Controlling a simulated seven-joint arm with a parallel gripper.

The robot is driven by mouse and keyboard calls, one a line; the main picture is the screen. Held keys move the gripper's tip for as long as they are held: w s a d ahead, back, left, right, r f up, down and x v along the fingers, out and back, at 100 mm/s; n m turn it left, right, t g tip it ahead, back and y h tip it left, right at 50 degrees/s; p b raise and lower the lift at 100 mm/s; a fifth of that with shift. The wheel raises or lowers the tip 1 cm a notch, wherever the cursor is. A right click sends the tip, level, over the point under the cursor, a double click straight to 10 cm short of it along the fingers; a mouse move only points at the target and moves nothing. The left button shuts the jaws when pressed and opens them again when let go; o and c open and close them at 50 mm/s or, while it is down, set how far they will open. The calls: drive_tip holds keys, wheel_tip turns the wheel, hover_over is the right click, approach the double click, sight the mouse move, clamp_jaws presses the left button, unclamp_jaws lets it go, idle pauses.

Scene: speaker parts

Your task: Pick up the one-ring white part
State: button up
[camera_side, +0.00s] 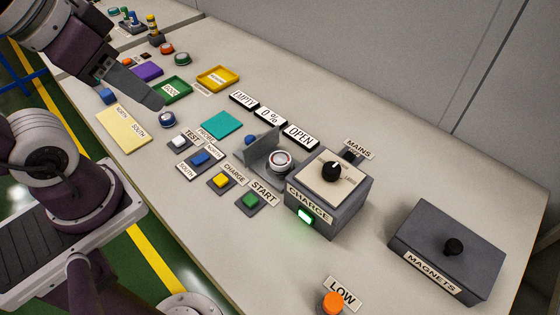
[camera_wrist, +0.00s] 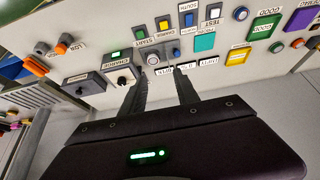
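A round whitish part with a dark and reddish ring (camera_side: 279,160) sits in the grey fixture (camera_side: 262,143) left of the charge box; I cannot count its rings for sure. In the wrist view a small round pale part (camera_wrist: 153,59) shows just beyond the fingertips. Another round part, blue and pale (camera_side: 167,119), stands on the table near the yellow north-south plate. My gripper (camera_side: 152,101) is in the air at the upper left, well away from the fixture. In the wrist view its two fingers (camera_wrist: 161,77) are apart with nothing held between them.
The charge box (camera_side: 330,192) with a black knob and lit green lamp stands right of the fixture. The magnets box (camera_side: 447,250) is farther right. Label plates (camera_side: 270,116) and coloured buttons (camera_side: 221,181) surround the fixture. Green (camera_side: 172,90) and yellow (camera_side: 217,78) trays lie behind.

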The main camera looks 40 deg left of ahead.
drive_tip(key=shift+o, duration=0.4)
drive_tip(key=o, duration=0.7)
drive_tip(key=m+g, duration=0.5)
drive_tip(key=m, duration=1.2)
hover_over(280, 158)
wheel_tip(280, 158, down, 20)
drive_tip(key=r, duration=0.1)
drive_tip(key=shift+m+g, duration=0.3)
drive_tip(key=shift+m, duration=0.2)
wheel_tip(280, 158, down, 11)
